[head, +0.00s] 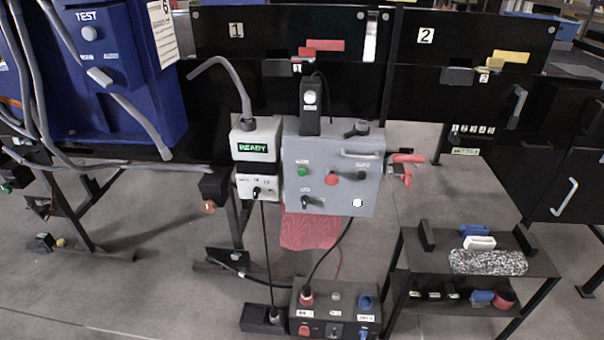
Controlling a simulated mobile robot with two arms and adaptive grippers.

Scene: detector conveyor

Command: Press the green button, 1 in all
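The green button (302,171) is a small round button on the upper left of the grey control box (362,153), near the middle of the head view. A larger red button (331,180) sits to its right and slightly lower. A black knob (305,202) is below the green button. Nothing covers the green button. Neither of my grippers shows in the head view.
A white unit (243,187) with a lit READY display (252,148) stands left of the control box. A red cloth (310,231) hangs below. A black socket box (336,310) lies on the floor. A low black shelf (440,266) stands right, with open floor between.

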